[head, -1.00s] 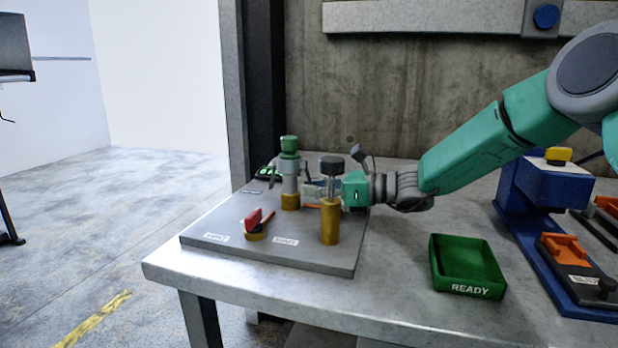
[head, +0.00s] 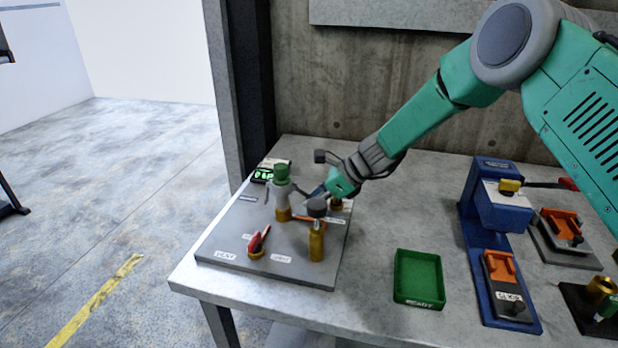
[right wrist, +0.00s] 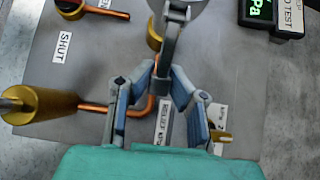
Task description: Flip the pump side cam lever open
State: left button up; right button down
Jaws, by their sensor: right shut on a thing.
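In the head view the brass post with a dark knob (head: 317,243) partly covers the fingertips. My left gripper is out of view.
A red-handled valve (head: 259,241) sits at the panel's front left. A lit green gauge (head: 263,175) stands at the back left. A green READY tray (head: 419,303) and a blue press frame (head: 470,225) are to the right. The bench between panel and tray is clear.

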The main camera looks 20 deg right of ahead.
jog(key=r+h+p, duration=0.1)
jog(key=p, duration=0.1)
jog(key=g+h+p, duration=0.1)
jog(key=p, duration=0.2)
jog(key=r+g+h+p, duration=0.1)
jog(key=p, duration=0.2)
jog(key=shift+d+r, duration=0.25)
jog(key=shift+r, duration=0.05)
jog(key=shift+r+g+h+p, duration=0.3)
jog(key=shift+g+h+p, duration=0.4)
jog(key=shift+h, duration=0.4)
jog(key=c, duration=1.4)
grip_release()
jog(key=shift+c, duration=0.2)
jog(key=shift+f, duration=0.15)
jog(key=v, duration=1.2)
jog(key=shift+w, duration=0.3)
